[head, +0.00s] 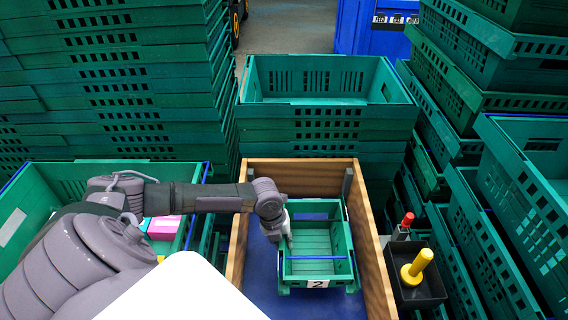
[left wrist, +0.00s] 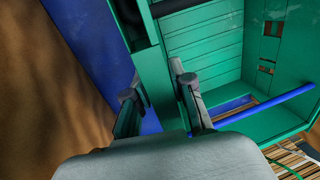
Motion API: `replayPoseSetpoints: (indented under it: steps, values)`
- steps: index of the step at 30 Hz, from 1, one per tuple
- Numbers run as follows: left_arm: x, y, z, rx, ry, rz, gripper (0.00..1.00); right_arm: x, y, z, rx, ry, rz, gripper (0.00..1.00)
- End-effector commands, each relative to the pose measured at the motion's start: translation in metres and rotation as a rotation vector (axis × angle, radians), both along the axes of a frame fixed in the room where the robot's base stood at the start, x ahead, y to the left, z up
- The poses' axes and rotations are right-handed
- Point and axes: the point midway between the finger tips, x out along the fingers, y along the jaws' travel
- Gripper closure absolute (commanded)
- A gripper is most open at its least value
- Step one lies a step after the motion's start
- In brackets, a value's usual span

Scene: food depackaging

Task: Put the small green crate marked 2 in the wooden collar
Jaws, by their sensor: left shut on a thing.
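The small green crate (head: 314,268) carries a white label with a 2 on its front and a blue bar across it. It is inside the outline of the wooden collar (head: 384,270) in the head view, above or on a blue surface; I cannot tell whether it rests there. My left gripper (head: 284,232) is shut on the crate's left wall. In the left wrist view the fingers (left wrist: 158,95) straddle that wall of the crate (left wrist: 205,50), and the blue bar shows at right. The right gripper is not in view.
Tall stacks of green crates stand left (head: 120,80), behind (head: 325,110) and right (head: 490,75). A crate at left (head: 30,190) holds pink and other packages. A black holder (head: 425,290) with a yellow-handled tool (head: 416,266) and a red-topped item (head: 405,224) sits beside the collar's right wall.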

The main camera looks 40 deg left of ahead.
Motion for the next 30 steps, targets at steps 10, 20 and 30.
replayPoseSetpoints:
  steps: [10, 20, 30]
  values:
    - [0.018, 0.012, -0.025, -0.004, 0.0, 0.001, 1.0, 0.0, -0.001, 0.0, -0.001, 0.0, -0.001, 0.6]
    - [0.018, 0.012, -0.052, -0.002, -0.003, -0.001, 1.0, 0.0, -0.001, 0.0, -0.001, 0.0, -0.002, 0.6]
    - [0.016, 0.013, -0.055, 0.0, 0.0, -0.001, 0.62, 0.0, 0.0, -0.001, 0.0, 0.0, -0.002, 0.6]
